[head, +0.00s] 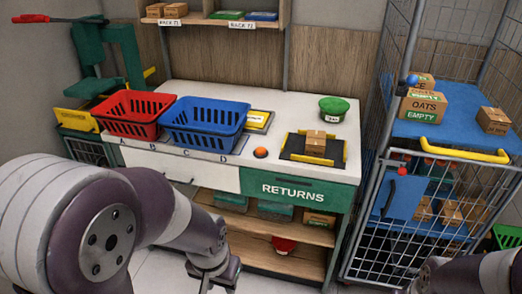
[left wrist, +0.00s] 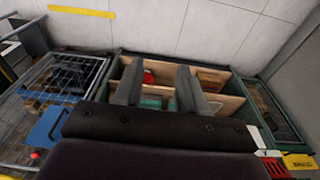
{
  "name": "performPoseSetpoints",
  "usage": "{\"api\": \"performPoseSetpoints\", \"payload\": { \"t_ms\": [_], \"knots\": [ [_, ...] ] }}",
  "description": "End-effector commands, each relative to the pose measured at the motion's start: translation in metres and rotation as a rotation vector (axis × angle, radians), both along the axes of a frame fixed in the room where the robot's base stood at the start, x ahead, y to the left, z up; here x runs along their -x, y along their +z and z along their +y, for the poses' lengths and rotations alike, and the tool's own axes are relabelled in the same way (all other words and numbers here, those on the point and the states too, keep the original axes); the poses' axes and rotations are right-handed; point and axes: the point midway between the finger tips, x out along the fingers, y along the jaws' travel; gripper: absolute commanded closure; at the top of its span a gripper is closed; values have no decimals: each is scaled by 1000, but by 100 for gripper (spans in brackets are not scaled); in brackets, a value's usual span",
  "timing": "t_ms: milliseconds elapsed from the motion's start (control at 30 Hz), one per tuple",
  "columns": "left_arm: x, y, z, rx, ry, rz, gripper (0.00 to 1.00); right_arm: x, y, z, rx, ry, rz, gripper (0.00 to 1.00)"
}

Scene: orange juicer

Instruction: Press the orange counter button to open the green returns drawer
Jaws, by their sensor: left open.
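The orange button (head: 261,152) sits on the white counter (head: 205,95), right of the blue basket. The green drawer front marked RETURNS (head: 292,193) is below the counter's right part and looks flush and closed. My left gripper (head: 214,277) is low in front of the counter, below the button and left of the drawer, touching neither. In the left wrist view its two fingers (left wrist: 158,88) stand apart with nothing between them. My right arm shows only at the lower right edge of the head view; its gripper is out of sight.
A red basket (head: 132,113) and a blue basket (head: 206,123) stand on the counter's left. A small box (head: 316,141) lies on a black and yellow tray (head: 289,153). A wire cage cart (head: 362,205) stands right.

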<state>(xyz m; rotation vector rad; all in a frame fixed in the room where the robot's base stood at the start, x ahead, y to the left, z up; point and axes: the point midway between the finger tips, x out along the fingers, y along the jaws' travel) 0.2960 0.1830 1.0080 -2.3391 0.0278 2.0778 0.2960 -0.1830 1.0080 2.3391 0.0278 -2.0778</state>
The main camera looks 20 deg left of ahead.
Motion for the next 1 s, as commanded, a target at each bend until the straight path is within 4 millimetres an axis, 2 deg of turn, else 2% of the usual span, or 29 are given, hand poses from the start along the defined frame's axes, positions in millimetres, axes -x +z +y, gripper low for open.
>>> {"api": "performPoseSetpoints", "payload": {
  "t_ms": [33, 100, 1000],
  "knots": [
    [0, 0, 0, 0, 0, 0, 77, 0, 0, 0, 0, 0, 0, 57],
    [0, 0, 0, 0, 0, 0, 100, 0, 0, 0, 0, 0, 0, 57],
    [0, 0, 0, 0, 0, 0, 100, 0, 0, 0, 0, 0, 0, 57]
  ]
}}
